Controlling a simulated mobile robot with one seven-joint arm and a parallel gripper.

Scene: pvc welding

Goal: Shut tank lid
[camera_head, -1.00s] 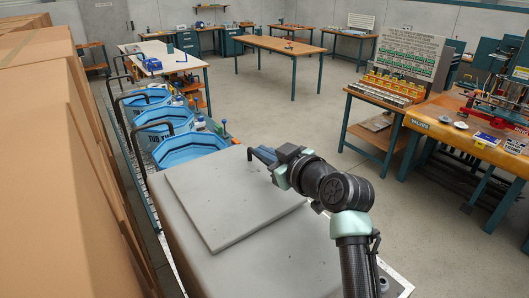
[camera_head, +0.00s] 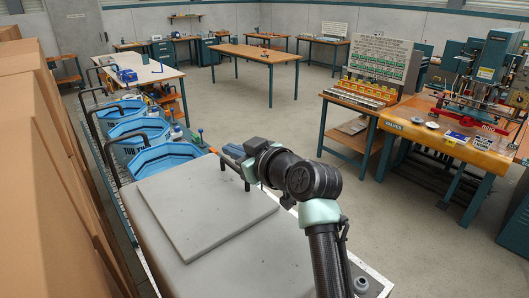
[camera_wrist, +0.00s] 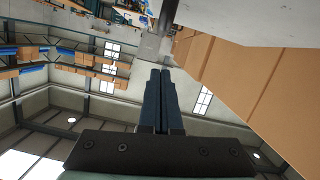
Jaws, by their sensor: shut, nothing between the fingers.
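The tank (camera_head: 235,265) is a large grey box in the near foreground of the head view. Its lid (camera_head: 195,210), a flat grey square plate, lies on the tank top and looks level; I cannot tell whether a small gap is left under it. A dark handle (camera_head: 222,164) stands at the lid's far right edge. My gripper (camera_head: 229,152) is at that edge, just beyond or above the handle; contact cannot be told. In the wrist view, my gripper's fingers (camera_wrist: 160,75) are together and empty.
Several blue tubs (camera_head: 160,158) with black curved pipes stand beyond the tank. Tall cardboard boxes (camera_head: 40,190) line the left. A valve table (camera_head: 450,140) stands at right, with a wooden table (camera_head: 255,52) further back. Open floor lies between.

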